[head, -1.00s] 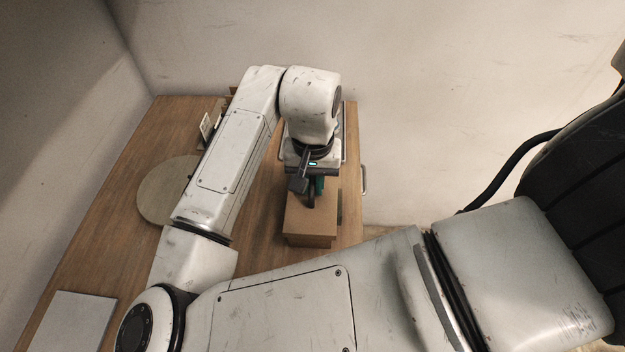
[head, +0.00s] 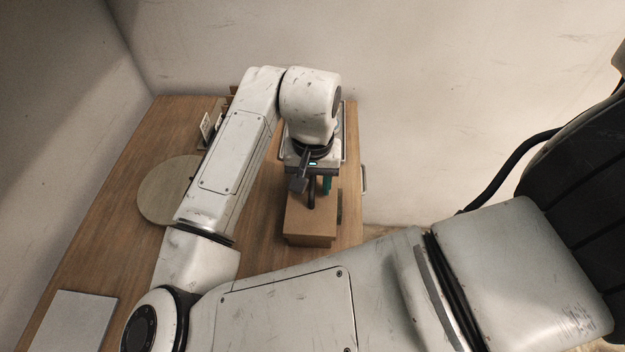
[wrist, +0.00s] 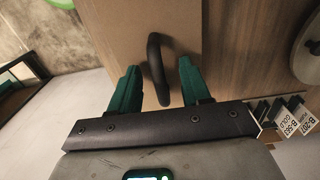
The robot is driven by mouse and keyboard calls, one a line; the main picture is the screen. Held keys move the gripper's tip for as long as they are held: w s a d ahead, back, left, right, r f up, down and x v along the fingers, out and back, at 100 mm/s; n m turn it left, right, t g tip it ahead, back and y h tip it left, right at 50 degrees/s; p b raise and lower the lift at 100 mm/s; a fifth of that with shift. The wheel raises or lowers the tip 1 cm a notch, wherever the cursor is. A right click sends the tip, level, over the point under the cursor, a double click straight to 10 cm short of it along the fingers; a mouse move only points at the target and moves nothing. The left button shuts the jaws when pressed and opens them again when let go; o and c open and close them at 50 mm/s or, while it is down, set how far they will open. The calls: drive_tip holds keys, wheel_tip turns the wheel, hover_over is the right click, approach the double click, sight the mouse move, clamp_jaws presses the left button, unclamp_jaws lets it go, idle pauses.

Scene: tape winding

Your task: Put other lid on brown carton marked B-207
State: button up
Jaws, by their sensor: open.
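A brown carton with a brown lid (head: 312,222) on top stands near the table's right edge in the head view. The lid's flat top fills the upper middle of the wrist view (wrist: 125,30). A black loop handle (wrist: 156,65) rises from the lid. My gripper (wrist: 158,70) is open, with one teal finger on each side of the handle and a gap visible at both sides. In the head view my gripper (head: 317,188) is over the back part of the lid. No marking shows on the visible carton faces.
A round board (head: 163,192) lies left of my arm. A white sheet (head: 73,322) is at the front left. Small label cards, one reading B-207 (wrist: 305,122), stand at the right in the wrist view. A metal-rimmed tray (head: 343,135) is behind the carton.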

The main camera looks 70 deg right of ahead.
wheel_tip(320, 180, up, 11)
idle(0.6)
drive_tip(key=shift+f, duration=0.15)
idle(0.4)
